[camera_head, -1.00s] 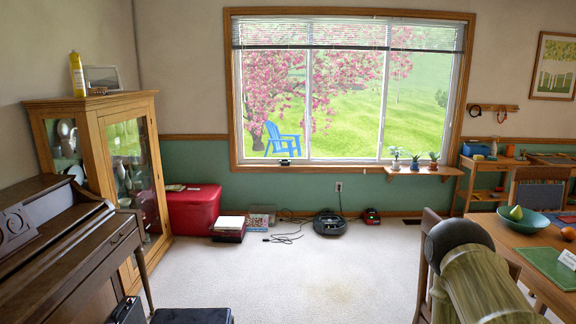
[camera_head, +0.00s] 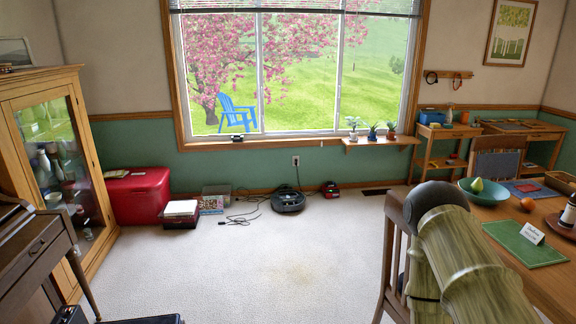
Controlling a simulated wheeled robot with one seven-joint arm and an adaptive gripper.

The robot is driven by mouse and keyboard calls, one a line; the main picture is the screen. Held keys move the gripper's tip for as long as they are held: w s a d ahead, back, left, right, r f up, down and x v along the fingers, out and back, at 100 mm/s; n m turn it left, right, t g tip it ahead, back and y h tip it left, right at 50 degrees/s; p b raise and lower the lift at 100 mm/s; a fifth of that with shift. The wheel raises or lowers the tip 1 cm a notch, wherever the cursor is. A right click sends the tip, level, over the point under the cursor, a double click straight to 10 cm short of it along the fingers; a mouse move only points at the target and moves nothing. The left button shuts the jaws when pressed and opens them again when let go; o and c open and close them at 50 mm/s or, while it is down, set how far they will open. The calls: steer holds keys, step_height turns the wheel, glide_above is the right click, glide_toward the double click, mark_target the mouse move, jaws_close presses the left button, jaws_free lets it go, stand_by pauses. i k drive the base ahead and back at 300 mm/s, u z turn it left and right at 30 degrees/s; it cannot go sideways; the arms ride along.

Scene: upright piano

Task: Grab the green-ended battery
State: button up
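I cannot make out a green-ended battery anywhere in the head view. A small dark object (camera_head: 237,138) sits on the window sill, too small to identify. A small red and black device (camera_head: 330,189) sits on the floor by the wall, also unclear in detail. Part of my arm fills the lower right in front of the table and chair. My gripper is not in view.
A wooden table (camera_head: 492,212) with a teal bowl (camera_head: 484,194) and a chair (camera_head: 395,245) stand at right. A glass cabinet (camera_head: 93,178), piano (camera_head: 30,245) and red chest (camera_head: 139,198) line the left. A robot vacuum (camera_head: 287,200) sits by the wall. Carpet in the middle is clear.

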mark_target(236, 138)
steer(key=i, duration=5.6)
steer(key=z, duration=0.3)
steer(key=i, duration=0.85)
steer(key=u, duration=2.25)
steer(key=i, duration=1)
